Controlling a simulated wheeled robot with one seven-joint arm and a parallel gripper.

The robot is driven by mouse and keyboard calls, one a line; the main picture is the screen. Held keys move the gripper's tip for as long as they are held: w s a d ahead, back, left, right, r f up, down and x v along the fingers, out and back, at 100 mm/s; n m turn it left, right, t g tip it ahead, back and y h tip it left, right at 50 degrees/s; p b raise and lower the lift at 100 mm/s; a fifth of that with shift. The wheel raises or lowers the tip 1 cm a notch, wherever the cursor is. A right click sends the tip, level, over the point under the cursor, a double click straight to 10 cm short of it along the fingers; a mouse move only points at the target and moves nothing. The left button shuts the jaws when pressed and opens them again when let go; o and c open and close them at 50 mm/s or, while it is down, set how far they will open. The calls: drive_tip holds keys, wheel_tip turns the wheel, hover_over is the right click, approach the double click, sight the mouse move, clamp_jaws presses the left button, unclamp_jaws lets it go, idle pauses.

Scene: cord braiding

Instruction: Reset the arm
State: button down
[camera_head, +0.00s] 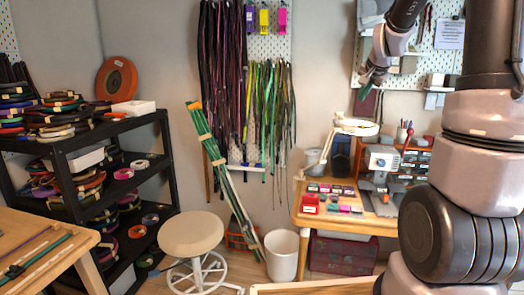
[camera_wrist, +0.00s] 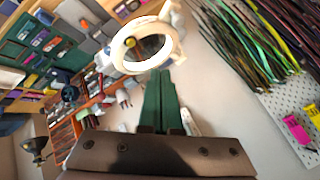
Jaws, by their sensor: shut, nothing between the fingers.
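My gripper (camera_head: 368,80) is raised high at the upper right of the head view, in front of the pegboard wall. Its green fingers point down and to the left. In the wrist view the two green fingers (camera_wrist: 161,98) lie together, shut with nothing between them. My gripper is well apart from the table and the hanging cords. The grey and dark links of my arm fill the right side of the head view.
A wooden table (camera_head: 350,222) with a ring lamp (camera_head: 356,127) and small boxes stands below my gripper. Cords hang on a pegboard (camera_head: 270,45). A black shelf (camera_head: 115,130) holds coiled cords at left. A round stool (camera_head: 191,233) and white bin (camera_head: 282,256) stand between.

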drive_tip(key=s+a+n+y, duration=0.1)
drive_tip(key=s+a, duration=0.4)
drive_tip(key=s, duration=0.5)
drive_tip(key=s+a+r+n+g+y, duration=0.1)
drive_tip(key=s+a+n, duration=0.2)
drive_tip(key=s, duration=0.8)
drive_tip(key=s+a+r+n+y, duration=0.1)
drive_tip(key=s+a+n, duration=0.1)
drive_tip(key=s+a, duration=0.4)
drive_tip(key=s, duration=0.5)
drive_tip(key=shift+a+r+g, duration=0.15)
drive_tip(key=shift+a+g, duration=0.15)
drive_tip(key=shift+g, duration=0.1)
drive_tip(key=shift+w, duration=0.1)
